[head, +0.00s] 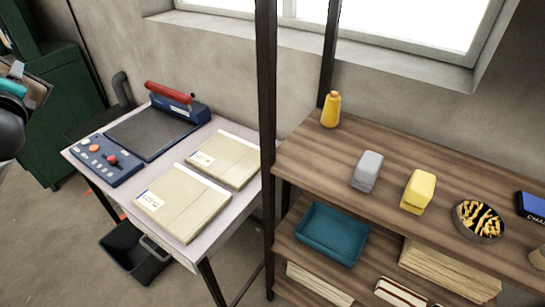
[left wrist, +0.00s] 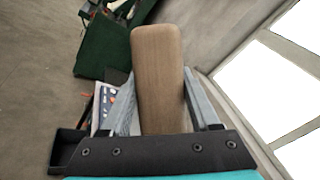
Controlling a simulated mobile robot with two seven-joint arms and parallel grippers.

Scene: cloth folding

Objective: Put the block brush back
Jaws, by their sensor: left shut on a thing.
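The block brush (left wrist: 157,60) is a long, rounded brown wooden block in the left wrist view. My left gripper (left wrist: 162,105) is shut on it, with one grey finger along each side, and the brush sticks out beyond the fingertips. Its bristles cannot be made out. In the head view only part of my left gripper (head: 17,78) shows at the left edge, raised in front of the green cabinet and well left of the shelf. My right gripper is not in view.
A white table (head: 225,125) holds a blue sealing machine (head: 182,106) and two packages. The wooden shelf (head: 310,160) carries a yellow bottle (head: 331,109), grey block (head: 368,170), yellow block (head: 418,191) and bowl (head: 479,220). A teal tray (head: 331,234) sits below. A dark post stands between.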

